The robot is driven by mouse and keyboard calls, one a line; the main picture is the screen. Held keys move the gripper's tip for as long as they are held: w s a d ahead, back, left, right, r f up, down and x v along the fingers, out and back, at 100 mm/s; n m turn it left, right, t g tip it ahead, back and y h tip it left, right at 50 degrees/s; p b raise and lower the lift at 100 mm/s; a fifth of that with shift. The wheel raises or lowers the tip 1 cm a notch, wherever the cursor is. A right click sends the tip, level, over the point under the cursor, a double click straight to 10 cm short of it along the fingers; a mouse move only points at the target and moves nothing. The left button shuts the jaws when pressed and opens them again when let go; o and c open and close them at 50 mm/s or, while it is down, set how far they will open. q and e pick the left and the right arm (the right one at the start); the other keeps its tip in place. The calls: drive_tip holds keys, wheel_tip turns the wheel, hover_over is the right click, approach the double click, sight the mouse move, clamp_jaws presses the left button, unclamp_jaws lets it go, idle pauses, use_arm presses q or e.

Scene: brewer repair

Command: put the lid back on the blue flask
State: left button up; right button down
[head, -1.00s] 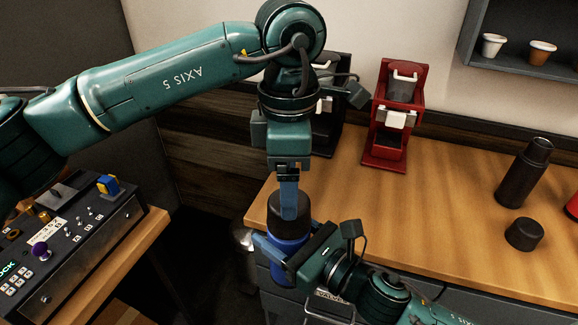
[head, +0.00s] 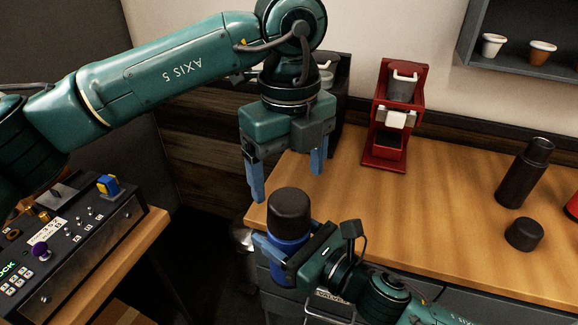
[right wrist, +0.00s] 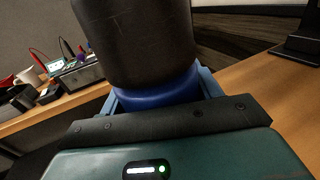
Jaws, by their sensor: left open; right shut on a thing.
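The blue flask (head: 288,246) is upright at the counter's front left corner, held by my right gripper (head: 285,262), whose blue fingers are shut around its body. The black lid (head: 289,207) sits on top of the flask. In the right wrist view the dark lid (right wrist: 137,40) stands above the blue flask body (right wrist: 158,94), with my right gripper's fingers (right wrist: 160,100) on both sides. My left gripper (head: 288,182) is open and empty above the lid, its two fingers wide apart. It does not touch the lid.
On the wooden counter (head: 420,220) stand a red brewer (head: 394,118), a dark brewer (head: 328,120), a dark flask (head: 523,175) and a loose black lid (head: 524,234). A control box (head: 70,235) is at the left. The counter's middle is clear.

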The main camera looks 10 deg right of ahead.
sight(289, 199)
use_arm(q)
drive_tip(key=shift+r+n, duration=0.1)
drive_tip(key=shift+n, duration=1.2)
drive_tip(key=shift+f, duration=4.05)
drive_tip(key=shift+c, duration=0.3)
